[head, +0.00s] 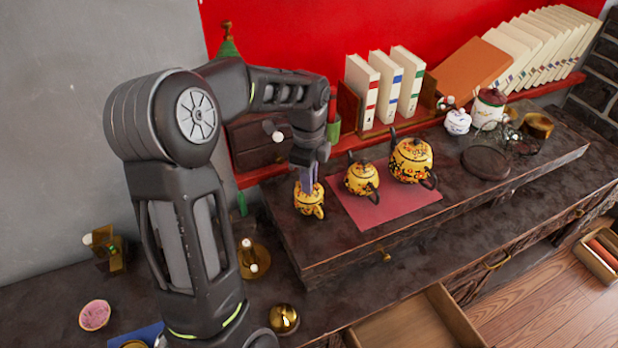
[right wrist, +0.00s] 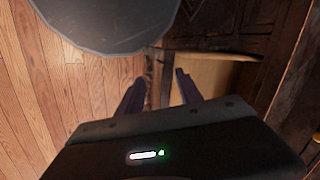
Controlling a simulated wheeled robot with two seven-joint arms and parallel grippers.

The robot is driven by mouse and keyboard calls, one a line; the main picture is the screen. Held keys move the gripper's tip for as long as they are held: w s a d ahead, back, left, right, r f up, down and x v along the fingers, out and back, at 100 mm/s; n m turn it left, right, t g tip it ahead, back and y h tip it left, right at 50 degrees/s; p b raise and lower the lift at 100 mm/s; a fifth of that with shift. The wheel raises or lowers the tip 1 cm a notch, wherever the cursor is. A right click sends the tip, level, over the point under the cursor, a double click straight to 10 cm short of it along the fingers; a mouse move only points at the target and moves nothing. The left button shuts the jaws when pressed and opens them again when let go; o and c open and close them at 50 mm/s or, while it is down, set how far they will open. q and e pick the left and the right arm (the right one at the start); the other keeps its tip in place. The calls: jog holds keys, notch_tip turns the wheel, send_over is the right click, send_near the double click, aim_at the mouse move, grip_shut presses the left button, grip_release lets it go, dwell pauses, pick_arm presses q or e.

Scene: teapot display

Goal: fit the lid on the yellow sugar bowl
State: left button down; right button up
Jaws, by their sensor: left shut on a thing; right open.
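The yellow sugar bowl (head: 310,205), patterned with dark flowers, stands on the raised dark shelf, left of the pink cloth. My left gripper (head: 308,182) points down directly over it and is shut on what appears to be its lid. The fingers and small size hide most of the lid, and I cannot tell whether it is seated on the rim or just above it. My right gripper (right wrist: 158,88) is open and empty in the right wrist view, away from the bowl.
Two yellow flowered pots, a smaller one (head: 362,179) and a larger one (head: 411,160), stand right of the bowl by the pink cloth (head: 400,210). Books (head: 362,92) stand behind. An open drawer (head: 415,325) juts out below; it also shows in the right wrist view (right wrist: 215,75).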

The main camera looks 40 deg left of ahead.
pick_arm(q)
jog(key=shift+f, duration=0.25)
dwell(0.3)
jog(key=c, duration=1.3)
grip_release()
jog(key=shift+o, duration=0.2)
notch_tip(320, 180, up, 8)
jog(key=p, duration=0.5)
jog(key=shift+s+p, duration=0.1)
jog(key=shift+p, duration=0.25)
jog(key=shift+d+f, duration=0.1)
jog(key=shift+f, duration=0.1)
